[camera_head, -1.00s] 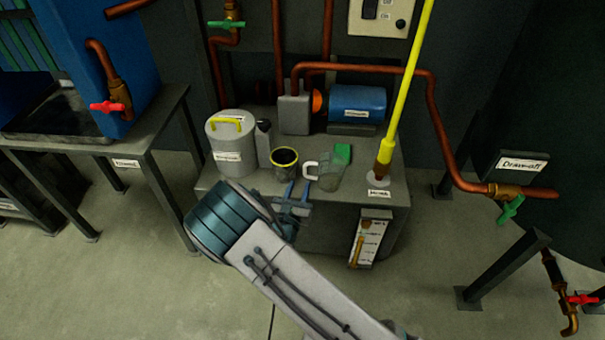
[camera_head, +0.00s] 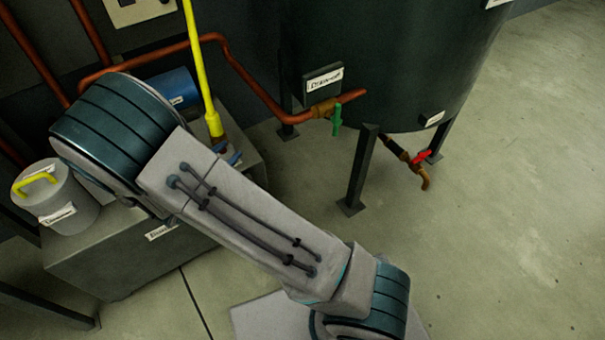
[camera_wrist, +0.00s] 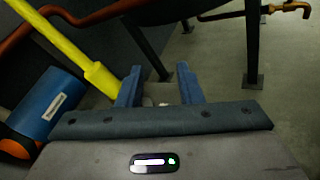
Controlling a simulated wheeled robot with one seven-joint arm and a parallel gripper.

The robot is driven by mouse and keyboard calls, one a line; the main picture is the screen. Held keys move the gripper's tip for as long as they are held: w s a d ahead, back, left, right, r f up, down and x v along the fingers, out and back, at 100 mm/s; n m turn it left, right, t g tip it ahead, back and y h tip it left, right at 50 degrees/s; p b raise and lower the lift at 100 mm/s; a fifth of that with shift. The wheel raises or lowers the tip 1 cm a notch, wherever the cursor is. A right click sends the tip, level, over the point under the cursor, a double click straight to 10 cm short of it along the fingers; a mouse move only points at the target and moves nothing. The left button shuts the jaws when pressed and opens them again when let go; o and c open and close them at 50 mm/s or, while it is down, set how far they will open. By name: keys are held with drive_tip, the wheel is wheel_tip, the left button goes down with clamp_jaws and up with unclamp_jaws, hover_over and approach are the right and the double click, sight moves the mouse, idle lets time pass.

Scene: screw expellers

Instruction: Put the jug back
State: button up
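My gripper (camera_wrist: 160,88) shows in the wrist view with its two blue fingers apart. Only the floor and a small, unclear pale patch show between them. In the head view my arm covers most of the gripper; a bit of blue finger (camera_head: 232,156) shows beside the foot of the yellow pole. The jug cannot be made out in either current view; my arm hides much of the bench top (camera_head: 250,172) in the head view.
A grey lidded can (camera_head: 68,212) stands on the bench's left end. The yellow pole (camera_head: 200,75) and blue motor (camera_wrist: 48,105) are close to my gripper. A copper pipe (camera_head: 240,80) runs to the dark tank (camera_head: 400,60). Open floor (camera_head: 500,220) lies right.

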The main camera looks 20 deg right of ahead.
drive_tip(key=s+d+r+m+g+y, duration=0.1)
drive_tip(key=s+d+r+m+g, duration=0.2)
drive_tip(key=s+d+m+g, duration=0.3)
drive_tip(key=s+d+r+m+g+y, duration=0.1)
drive_tip(key=s+d+r+m+g, duration=0.25)
drive_tip(key=s+d+m, duration=0.35)
drive_tip(key=s+r+m+y, duration=0.5)
drive_tip(key=s+m+y, duration=0.3)
drive_tip(key=s+m, duration=0.1)
drive_tip(key=shift+d+r+y, duration=0.3)
drive_tip(key=shift+y, duration=0.1)
drive_tip(key=shift+s, duration=0.1)
